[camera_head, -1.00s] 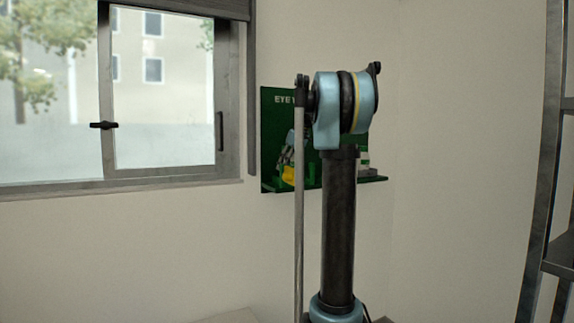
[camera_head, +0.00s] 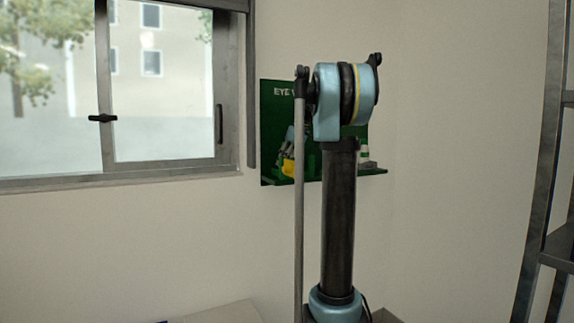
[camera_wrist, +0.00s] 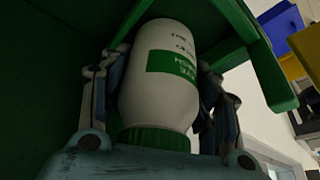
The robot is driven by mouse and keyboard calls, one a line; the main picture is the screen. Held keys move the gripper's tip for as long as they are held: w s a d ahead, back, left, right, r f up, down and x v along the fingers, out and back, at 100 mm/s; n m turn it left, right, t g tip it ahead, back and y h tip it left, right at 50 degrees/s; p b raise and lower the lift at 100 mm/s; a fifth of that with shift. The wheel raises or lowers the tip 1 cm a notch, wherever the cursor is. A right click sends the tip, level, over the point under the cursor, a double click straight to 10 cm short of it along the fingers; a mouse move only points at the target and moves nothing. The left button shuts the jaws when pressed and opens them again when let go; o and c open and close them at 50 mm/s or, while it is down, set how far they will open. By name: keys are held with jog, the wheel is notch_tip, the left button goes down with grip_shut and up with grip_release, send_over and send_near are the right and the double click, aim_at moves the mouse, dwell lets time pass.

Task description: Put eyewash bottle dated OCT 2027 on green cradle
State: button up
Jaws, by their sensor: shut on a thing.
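A white bottle (camera_wrist: 160,95) with a green label band and a green cap (camera_wrist: 153,139) fills the middle of the wrist view. My gripper (camera_wrist: 158,62) is shut on it, one finger on each side. The label print appears upside down in this view and its date is too blurred to read. In the head view, the green eyewash panel (camera_head: 273,115) with its shelf (camera_head: 375,172) is on the wall, partly hidden by my arm. I cannot make out the green cradle separately. Green walls (camera_wrist: 45,75) surround the bottle in the wrist view; contact with them cannot be judged.
Another small white bottle (camera_head: 364,153) stands at the shelf's right side. A yellow object (camera_head: 288,167) shows low at the panel's left. A window (camera_head: 160,90) is to the left and a metal rack (camera_head: 545,180) to the right. Blue (camera_wrist: 280,24) and yellow (camera_wrist: 306,48) objects show beyond the green walls.

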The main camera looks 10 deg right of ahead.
jog(key=o, duration=1.4)
jog(key=shift+c, duration=0.2)
jog(key=v, duration=1.2)
jog(key=shift+f, duration=0.1)
